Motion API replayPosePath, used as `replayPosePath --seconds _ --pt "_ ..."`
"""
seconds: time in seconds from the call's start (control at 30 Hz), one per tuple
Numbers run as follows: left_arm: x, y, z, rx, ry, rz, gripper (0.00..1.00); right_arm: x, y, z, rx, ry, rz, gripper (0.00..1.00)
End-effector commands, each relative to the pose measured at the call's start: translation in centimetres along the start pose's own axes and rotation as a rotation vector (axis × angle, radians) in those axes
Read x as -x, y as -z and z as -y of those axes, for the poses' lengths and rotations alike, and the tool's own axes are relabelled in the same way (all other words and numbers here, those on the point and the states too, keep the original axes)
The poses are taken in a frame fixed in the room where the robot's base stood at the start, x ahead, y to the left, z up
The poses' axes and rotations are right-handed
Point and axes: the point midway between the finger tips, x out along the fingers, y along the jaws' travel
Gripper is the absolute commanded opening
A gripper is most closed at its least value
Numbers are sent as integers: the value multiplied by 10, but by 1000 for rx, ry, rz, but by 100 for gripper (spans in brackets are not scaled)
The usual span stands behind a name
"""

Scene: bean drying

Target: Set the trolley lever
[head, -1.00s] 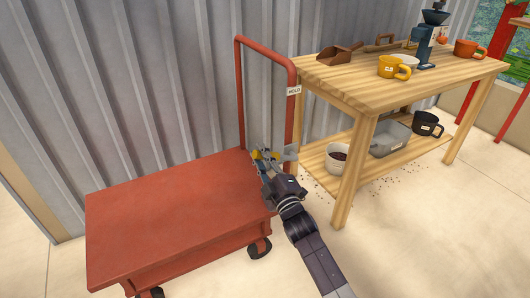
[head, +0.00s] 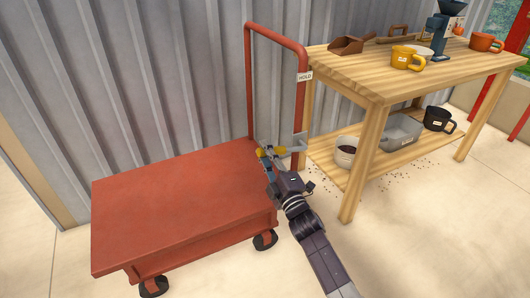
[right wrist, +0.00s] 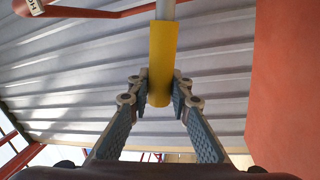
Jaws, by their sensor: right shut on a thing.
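The red trolley (head: 185,205) stands in front of the metal wall, with a tall red handle frame (head: 277,35) at its far right end. A lever with a yellow grip (right wrist: 161,62) and a grey shaft (right wrist: 166,9) sits low by the right post; its yellow end also shows in the head view (head: 265,152). My right gripper (head: 271,160) is shut on the yellow grip, its fingers (right wrist: 160,97) on either side of it. The fingers partly hide the lever in the head view. A "HOLD" label (head: 304,77) is on the right post. My left gripper is out of view.
A wooden table (head: 355,83) stands close to the trolley's right. It carries a scoop (head: 346,45), a yellow mug (head: 403,60) and a blue grinder (head: 437,40). A white pot (head: 345,155) and a grey tray (head: 402,133) are on its shelf. Beans lie scattered on the floor nearby.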

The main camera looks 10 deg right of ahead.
Motion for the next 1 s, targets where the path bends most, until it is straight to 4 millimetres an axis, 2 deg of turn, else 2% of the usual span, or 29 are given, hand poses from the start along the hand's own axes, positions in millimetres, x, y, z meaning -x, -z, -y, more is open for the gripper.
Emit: replayPosePath --seconds 0.2,0.23,0.4,0.77,0.87,1.0 --pt "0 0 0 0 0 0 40 2 -1 6 7 10 2 0" --pt "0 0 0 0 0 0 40 2 -1 6 7 10 2 20" --pt "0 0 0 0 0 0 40 2 -1 5 6 9 2 37" --pt "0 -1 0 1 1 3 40 6 -1 4 3 6 1 37" --pt "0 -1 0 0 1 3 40 18 -1 4 3 7 2 37" --pt "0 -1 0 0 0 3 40 46 -1 4 4 8 2 37"
